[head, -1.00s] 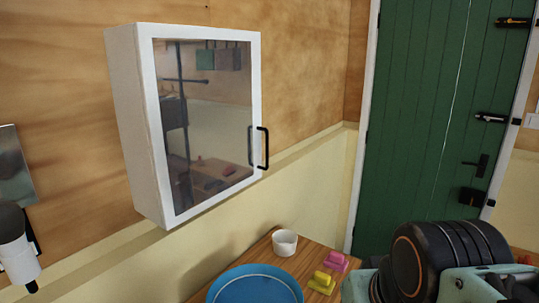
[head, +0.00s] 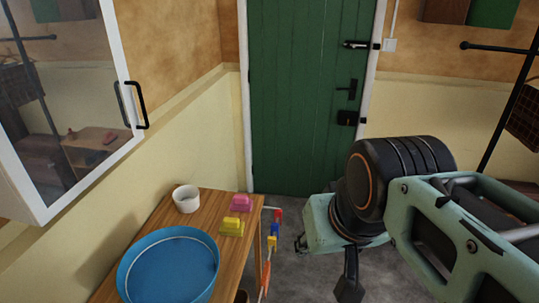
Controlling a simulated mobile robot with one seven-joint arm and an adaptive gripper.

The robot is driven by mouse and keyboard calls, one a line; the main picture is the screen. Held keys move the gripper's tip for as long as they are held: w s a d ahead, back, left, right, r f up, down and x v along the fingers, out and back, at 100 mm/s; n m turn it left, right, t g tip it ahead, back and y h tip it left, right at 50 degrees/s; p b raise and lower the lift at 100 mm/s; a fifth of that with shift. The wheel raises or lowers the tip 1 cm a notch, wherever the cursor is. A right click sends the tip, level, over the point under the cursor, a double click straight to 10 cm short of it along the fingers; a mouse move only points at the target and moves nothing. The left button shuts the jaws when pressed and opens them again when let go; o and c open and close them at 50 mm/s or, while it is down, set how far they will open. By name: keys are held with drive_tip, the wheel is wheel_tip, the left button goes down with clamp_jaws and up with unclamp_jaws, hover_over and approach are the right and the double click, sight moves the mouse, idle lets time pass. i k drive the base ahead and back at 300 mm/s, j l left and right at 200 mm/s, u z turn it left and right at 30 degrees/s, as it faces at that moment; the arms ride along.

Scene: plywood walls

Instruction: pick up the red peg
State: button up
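A small red piece (head: 278,215), which may be the red peg, shows just past the right edge of the wooden table, above a blue and a yellow piece in a row. It is too small to tell its exact shape or what holds it. My gripper (head: 349,284) shows only in part, as a dark piece below my teal and black arm at the lower right. It is apart from the red piece, to its right in the picture. Whether its fingers are open or shut is unclear.
The wooden table (head: 205,202) carries a blue round basin (head: 168,265), a white cup (head: 187,199), a yellow block (head: 232,227) and a pink block (head: 241,202). A glass-fronted wall cabinet (head: 118,60) hangs at left. A green door (head: 297,100) stands behind. Grey floor shows right of the table.

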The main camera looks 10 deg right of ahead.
sight(277, 213)
drive_tip(key=u, duration=0.65)
drive_tip(key=l+u, duration=0.25)
drive_tip(key=z, duration=0.85)
drive_tip(key=i+l+z, duration=0.35)
drive_tip(key=i+l, duration=0.7)
drive_tip(key=i, duration=0.05)
